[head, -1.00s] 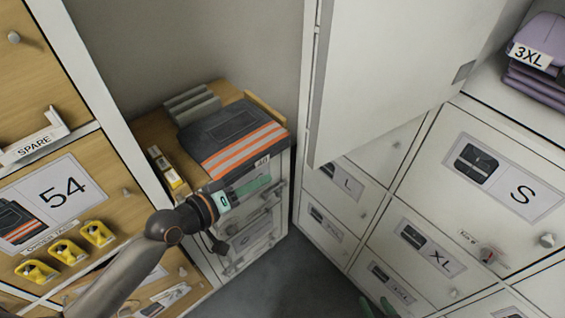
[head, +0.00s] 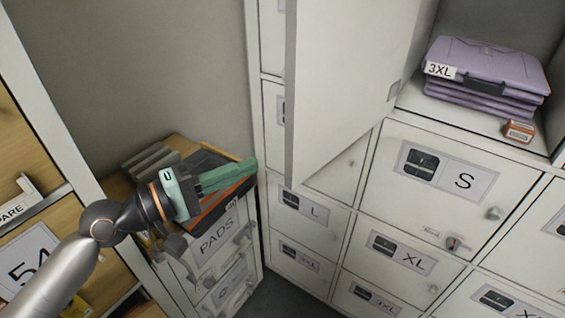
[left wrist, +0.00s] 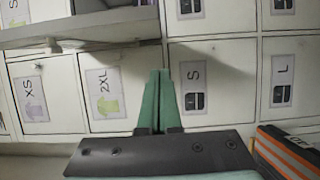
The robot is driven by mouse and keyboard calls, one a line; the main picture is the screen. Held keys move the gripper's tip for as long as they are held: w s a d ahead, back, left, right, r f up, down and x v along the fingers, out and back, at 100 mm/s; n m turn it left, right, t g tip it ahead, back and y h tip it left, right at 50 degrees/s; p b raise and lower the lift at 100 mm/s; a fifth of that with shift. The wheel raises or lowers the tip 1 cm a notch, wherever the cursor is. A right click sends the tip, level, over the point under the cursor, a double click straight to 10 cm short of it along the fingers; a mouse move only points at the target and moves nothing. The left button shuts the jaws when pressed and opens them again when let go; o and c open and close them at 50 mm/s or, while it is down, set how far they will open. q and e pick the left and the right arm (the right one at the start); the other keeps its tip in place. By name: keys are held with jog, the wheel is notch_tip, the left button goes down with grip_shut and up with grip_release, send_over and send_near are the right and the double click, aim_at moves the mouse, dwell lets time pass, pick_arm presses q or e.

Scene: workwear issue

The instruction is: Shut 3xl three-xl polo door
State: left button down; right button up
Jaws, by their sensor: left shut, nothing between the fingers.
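The 3XL compartment stands open at the upper right of the head view, with a stack of folded purple polos (head: 485,75) inside behind a 3XL label (head: 440,69). Its white door (head: 345,85) appears to be the large panel swung out toward me, left of the opening. My right gripper is not in view.
A small orange box (head: 519,131) sits at the compartment's front edge. The pads cabinet (head: 216,245), with folded dark workwear on top, stands behind my left gripper.

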pick_arm(q)
jog(key=d+p, duration=0.3)
jog(key=d, duration=0.4)
jog(key=shift+s, duration=0.25)
jog(key=shift+s, duration=0.1)
